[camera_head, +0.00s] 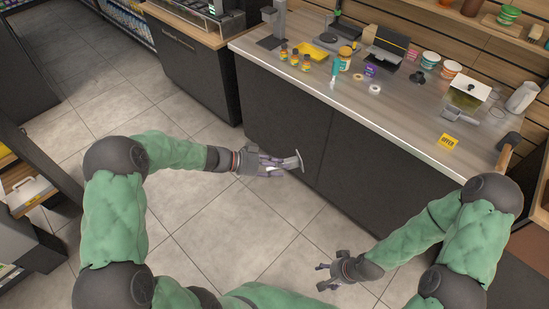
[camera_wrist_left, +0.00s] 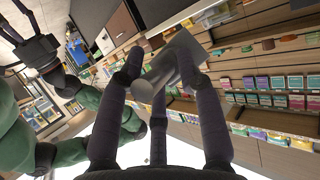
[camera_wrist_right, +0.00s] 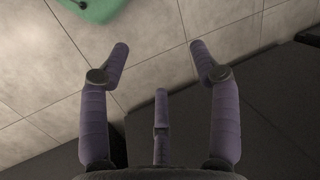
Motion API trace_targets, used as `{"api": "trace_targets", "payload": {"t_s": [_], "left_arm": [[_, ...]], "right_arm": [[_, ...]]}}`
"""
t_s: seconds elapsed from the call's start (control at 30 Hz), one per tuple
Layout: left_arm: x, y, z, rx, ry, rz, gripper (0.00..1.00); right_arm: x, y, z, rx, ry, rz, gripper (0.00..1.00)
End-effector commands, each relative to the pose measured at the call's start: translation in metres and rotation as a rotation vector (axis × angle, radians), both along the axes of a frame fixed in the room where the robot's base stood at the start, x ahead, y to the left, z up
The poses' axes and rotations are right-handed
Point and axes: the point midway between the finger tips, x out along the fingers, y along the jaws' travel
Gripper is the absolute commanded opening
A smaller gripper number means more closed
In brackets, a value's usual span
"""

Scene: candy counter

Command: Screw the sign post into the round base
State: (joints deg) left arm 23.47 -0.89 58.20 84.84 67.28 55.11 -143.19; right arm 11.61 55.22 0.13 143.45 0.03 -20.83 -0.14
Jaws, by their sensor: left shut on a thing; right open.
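My left gripper (camera_head: 284,163) is shut on a grey piece (camera_head: 299,160), held in the air in front of the counter. In the left wrist view, the grey piece (camera_wrist_left: 188,60) has a short cylindrical stem between the fingers and a wide, flat part at its far end. The flat part is seen nearly edge-on in the head view; I cannot tell whether this is the round base. A yellow OFFER sign (camera_head: 449,141) is at the counter's front right; no post is clearly visible on it. My right gripper (camera_head: 326,275) is open and empty, low over the floor.
The long counter (camera_head: 410,122) holds small bottles (camera_head: 295,57), a yellow tray (camera_head: 310,50), a white ring (camera_head: 374,89), tubs (camera_head: 430,60) and a clear box (camera_head: 467,93). Its front middle top is fairly clear. Tiled floor (camera_head: 215,225) lies open between me and the counter.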

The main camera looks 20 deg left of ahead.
Motion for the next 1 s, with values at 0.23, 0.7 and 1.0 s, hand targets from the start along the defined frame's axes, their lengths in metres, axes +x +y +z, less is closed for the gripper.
{"api": "trace_targets", "payload": {"t_s": [0.23, 0.7, 1.0], "left_arm": [[0.001, -0.056, 0.033, 0.004, -0.004, -0.303, 0.0], [0.0, -0.1, 0.059, 0.005, 0.002, -0.558, 0.0], [0.0, -0.1, 0.06, 0.004, 0.002, -0.559, 0.0]], "right_arm": [[0.0, 0.0, 0.0, 0.0, 0.001, 0.0, 0.63], [0.005, 0.003, 0.003, 0.003, -0.005, 0.006, 0.39], [0.059, 0.046, 0.048, 0.021, -0.023, 0.103, 0.39]]}}
